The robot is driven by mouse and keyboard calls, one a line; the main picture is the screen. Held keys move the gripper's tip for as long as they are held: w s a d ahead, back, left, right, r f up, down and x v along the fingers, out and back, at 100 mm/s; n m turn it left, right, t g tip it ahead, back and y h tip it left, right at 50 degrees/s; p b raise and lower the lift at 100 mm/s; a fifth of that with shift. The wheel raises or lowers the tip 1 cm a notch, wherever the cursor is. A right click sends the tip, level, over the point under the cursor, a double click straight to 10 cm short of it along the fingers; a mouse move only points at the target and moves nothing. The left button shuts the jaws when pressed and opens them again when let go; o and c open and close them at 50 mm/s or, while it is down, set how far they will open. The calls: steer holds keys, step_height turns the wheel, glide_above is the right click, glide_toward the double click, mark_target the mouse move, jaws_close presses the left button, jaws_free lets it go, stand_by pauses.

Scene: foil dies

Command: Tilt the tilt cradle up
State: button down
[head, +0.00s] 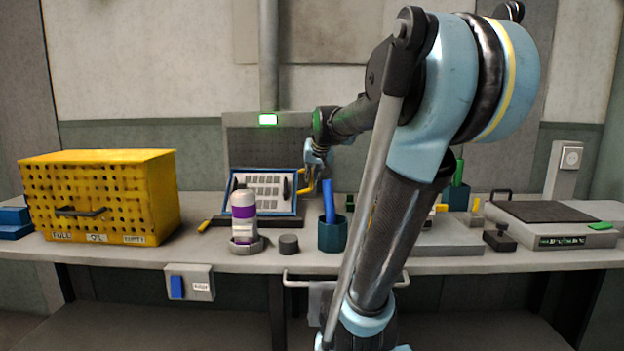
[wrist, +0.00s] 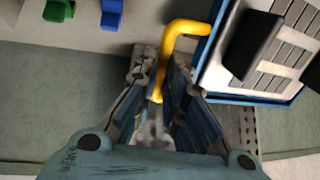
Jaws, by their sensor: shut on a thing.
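The tilt cradle (head: 267,207) is a blue-framed tray holding a light plate with rows of grey rectangles. It stands at the back middle of the bench, its face leaning back toward the wall. Its blue frame also shows at the right of the wrist view (wrist: 244,98). A bent yellow handle (head: 306,188) is at its right side. My gripper (head: 318,160) is at that handle. In the wrist view my gripper (wrist: 160,88) has its fingers on either side of the handle's yellow bar (wrist: 168,58), shut on it. The cradle's lower right is partly hidden by nearby things.
In front stand a white and purple bottle (head: 244,218), a dark round block (head: 289,245) and a teal cup (head: 332,235) with a blue tool. A yellow perforated box (head: 100,198) is at left. A flat scale-like device (head: 555,222) is at right. My arm hides the bench middle right.

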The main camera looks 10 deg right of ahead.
steer(key=shift+s+a+r+t, duration=0.1)
steer(key=shift+s+t, duration=0.2)
steer(key=shift+s, duration=0.15)
steer(key=shift+s+a+r+t, duration=0.1)
steer(key=shift+s+t, duration=0.2)
steer(key=shift+s, duration=0.15)
steer(key=c, duration=1.7)
jaws_free()
steer(key=shift+s, duration=0.1)
steer(key=shift+o, duration=0.2)
